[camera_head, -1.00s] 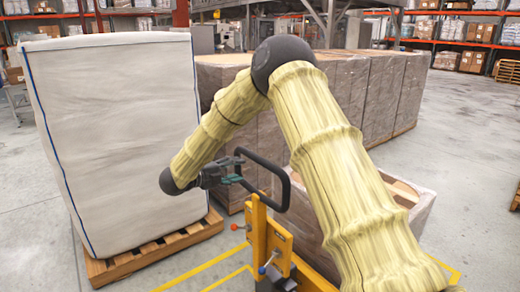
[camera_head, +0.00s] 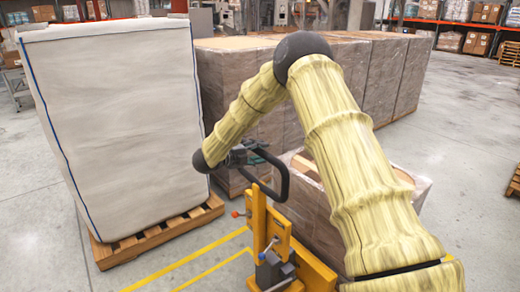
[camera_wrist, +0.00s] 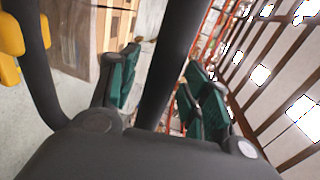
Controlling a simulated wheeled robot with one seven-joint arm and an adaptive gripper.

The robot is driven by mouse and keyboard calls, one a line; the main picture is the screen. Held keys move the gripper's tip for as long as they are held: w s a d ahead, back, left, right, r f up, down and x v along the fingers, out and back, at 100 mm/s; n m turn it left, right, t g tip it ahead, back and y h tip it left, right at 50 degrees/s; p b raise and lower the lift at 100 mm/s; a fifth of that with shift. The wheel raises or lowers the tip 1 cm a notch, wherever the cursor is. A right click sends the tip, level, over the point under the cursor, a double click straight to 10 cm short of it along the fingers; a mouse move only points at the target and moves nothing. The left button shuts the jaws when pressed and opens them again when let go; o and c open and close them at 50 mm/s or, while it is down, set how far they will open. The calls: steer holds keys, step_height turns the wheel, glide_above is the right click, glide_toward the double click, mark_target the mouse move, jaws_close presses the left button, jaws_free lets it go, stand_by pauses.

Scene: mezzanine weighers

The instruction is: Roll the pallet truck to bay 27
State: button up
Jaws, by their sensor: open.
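The yellow pallet truck (camera_head: 259,225) stands at the lower middle of the head view, with a black loop handle (camera_head: 284,184) on top. A wrapped box load (camera_head: 310,215) sits just behind its mast, partly hidden by my arm. My gripper (camera_head: 258,154) is at the upper left part of the loop. In the wrist view my gripper (camera_wrist: 163,88) has its green-padded fingers apart, with the handle's black bar (camera_wrist: 176,55) running between them. Whether a pad touches the bar I cannot tell. No bay number can be read.
A tall white bulk bag (camera_head: 115,120) on a wooden pallet (camera_head: 160,238) stands close on the left. A row of wrapped loads (camera_head: 345,75) blocks the back. Yellow floor lines (camera_head: 190,262) run by the truck. Open concrete floor (camera_head: 460,130) lies to the right.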

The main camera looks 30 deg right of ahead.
steer(key=shift+d, duration=0.3)
steer(key=shift+c, duration=0.5)
jaws_close()
steer(key=r+b+x, duration=0.1)
steer(key=b+x, duration=0.2)
steer(key=x, duration=0.6)
steer(key=r+b+x, duration=0.2)
steer(key=b+x, duration=0.2)
steer(key=x, duration=0.4)
steer(key=shift+d+f, duration=0.15)
steer(key=shift+d, duration=0.55)
